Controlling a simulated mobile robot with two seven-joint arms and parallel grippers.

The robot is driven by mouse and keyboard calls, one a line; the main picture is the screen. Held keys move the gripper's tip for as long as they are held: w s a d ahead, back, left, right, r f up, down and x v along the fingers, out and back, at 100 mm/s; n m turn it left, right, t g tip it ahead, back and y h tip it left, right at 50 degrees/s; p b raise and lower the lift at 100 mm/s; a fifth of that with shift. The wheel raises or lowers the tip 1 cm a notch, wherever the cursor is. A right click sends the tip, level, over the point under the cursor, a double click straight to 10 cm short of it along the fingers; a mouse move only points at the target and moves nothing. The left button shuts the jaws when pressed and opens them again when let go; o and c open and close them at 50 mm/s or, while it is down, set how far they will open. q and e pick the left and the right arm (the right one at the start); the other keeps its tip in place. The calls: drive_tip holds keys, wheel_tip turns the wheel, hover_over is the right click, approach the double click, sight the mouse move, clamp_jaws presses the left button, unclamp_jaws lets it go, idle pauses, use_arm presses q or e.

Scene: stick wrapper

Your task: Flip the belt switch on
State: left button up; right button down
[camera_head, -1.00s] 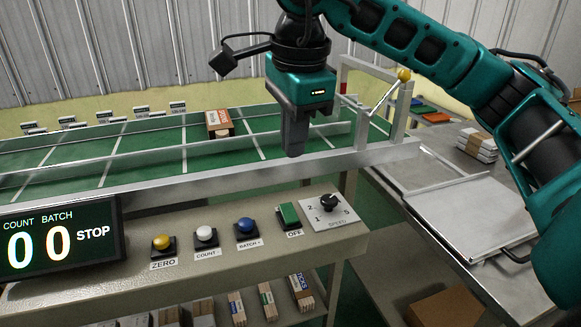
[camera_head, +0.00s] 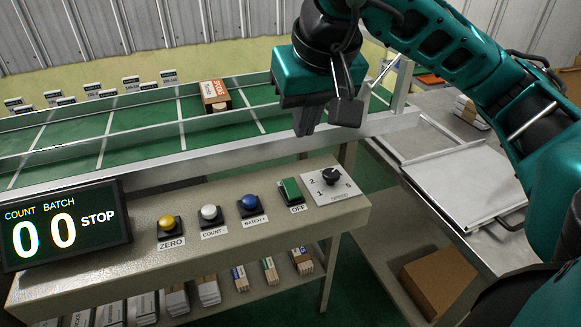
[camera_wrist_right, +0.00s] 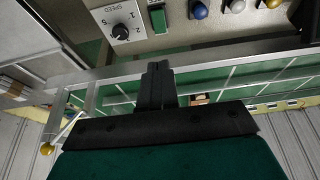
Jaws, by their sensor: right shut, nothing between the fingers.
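The belt switch is a green rocker (camera_head: 290,191) above an OFF label (camera_head: 297,209) on the beige control panel; it also shows in the right wrist view (camera_wrist_right: 158,20). The display (camera_head: 62,228) reads 0 0 and STOP. My right gripper (camera_head: 304,130) is shut and empty, pointing down above the belt's near rail, behind the switch and apart from it. Its closed fingers also show in the right wrist view (camera_wrist_right: 157,68). My left gripper is not in view.
Yellow (camera_head: 166,223), white (camera_head: 209,212) and blue (camera_head: 249,202) buttons stand left of the switch, and a black speed knob (camera_head: 331,175) stands right of it. A box (camera_head: 215,93) sits on the green belt. The metal rail (camera_head: 210,153) runs behind the panel.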

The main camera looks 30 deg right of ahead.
sight(291, 181)
drive_tip(key=shift+f, duration=0.1)
use_arm(q)
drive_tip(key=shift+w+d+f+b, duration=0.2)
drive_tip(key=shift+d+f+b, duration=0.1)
drive_tip(key=shift+b, duration=0.6)
use_arm(e)
drive_tip(key=x, duration=1.4)
drive_tip(key=shift+s, duration=0.2)
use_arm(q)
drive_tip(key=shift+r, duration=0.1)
